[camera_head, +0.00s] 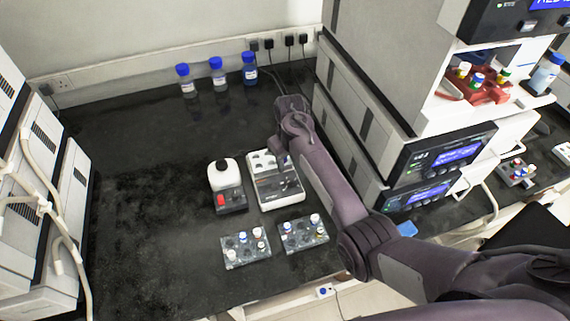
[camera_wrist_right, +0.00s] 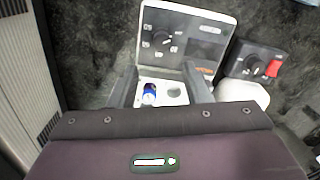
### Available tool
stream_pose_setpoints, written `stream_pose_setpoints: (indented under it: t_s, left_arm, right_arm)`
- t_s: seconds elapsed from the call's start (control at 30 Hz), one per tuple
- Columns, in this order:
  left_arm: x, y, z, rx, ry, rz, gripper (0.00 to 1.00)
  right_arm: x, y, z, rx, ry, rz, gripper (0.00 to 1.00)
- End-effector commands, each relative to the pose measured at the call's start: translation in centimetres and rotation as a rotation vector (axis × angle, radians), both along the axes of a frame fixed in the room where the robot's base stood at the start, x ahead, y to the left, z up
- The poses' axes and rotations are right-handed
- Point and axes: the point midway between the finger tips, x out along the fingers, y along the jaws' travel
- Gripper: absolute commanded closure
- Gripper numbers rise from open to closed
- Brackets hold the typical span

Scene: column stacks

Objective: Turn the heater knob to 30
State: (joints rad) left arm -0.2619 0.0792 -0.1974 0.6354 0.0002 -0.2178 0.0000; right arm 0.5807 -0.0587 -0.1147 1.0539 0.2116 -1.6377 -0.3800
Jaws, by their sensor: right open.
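The heater (camera_head: 280,193) is a white box with a grey front panel, standing on the dark bench in the middle of the head view. In the right wrist view, the heater (camera_wrist_right: 208,22) shows a dark round knob (camera_wrist_right: 163,38) with markings around it. A blue-labelled vial (camera_wrist_right: 149,95) sits in one of its white wells. My right gripper (camera_head: 283,158) is over the back part of the heater. In the right wrist view its open fingers (camera_wrist_right: 160,82) straddle the wells, apart from the knob. The number at the knob's pointer is too small to read. My left gripper is out of view.
A white-topped device with a red switch (camera_head: 222,200) stands just left of the heater. Two vial racks (camera_head: 245,259) (camera_head: 303,243) sit in front. Several blue-capped bottles (camera_head: 218,75) stand at the back. Tall instrument stacks (camera_head: 360,130) rise on the right.

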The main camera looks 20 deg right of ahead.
Motion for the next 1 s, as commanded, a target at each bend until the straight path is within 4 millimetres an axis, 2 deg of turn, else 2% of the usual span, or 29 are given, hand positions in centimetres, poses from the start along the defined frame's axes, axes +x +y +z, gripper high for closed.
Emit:
stream_pose_setpoints:
  t_s: [0.07,0.3,0.37,0.47,0.63,0.73,0.87,1.0]
  left_arm:
    - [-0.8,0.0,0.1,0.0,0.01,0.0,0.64]
    - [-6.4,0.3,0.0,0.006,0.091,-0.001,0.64]
    - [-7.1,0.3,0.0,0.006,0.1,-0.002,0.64]
    - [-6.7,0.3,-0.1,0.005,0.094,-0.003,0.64]
    - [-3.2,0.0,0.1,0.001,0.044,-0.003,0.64]
    - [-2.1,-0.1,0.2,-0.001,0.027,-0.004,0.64]
    - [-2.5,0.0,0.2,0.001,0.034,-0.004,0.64]
    - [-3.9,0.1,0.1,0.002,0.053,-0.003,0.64]
  right_arm:
    - [-0.1,0.0,-0.8,0.0,0.005,0.0,0.56]
    - [-0.2,0.1,-4.6,0.002,0.005,0.0,0.56]
    - [-0.1,0.1,-5.5,0.001,0.002,-0.001,0.56]
    - [-0.1,0.0,-6.6,0.001,0.002,-0.002,0.56]
    - [-0.2,0.0,-7.5,0.002,0.002,-0.001,0.56]
    - [-0.2,0.0,-7.6,0.001,0.001,-0.001,0.56]
    - [-0.2,0.0,-7.6,0.001,0.0,-0.001,0.56]
    - [-0.2,0.0,-7.6,0.001,0.0,-0.001,0.72]
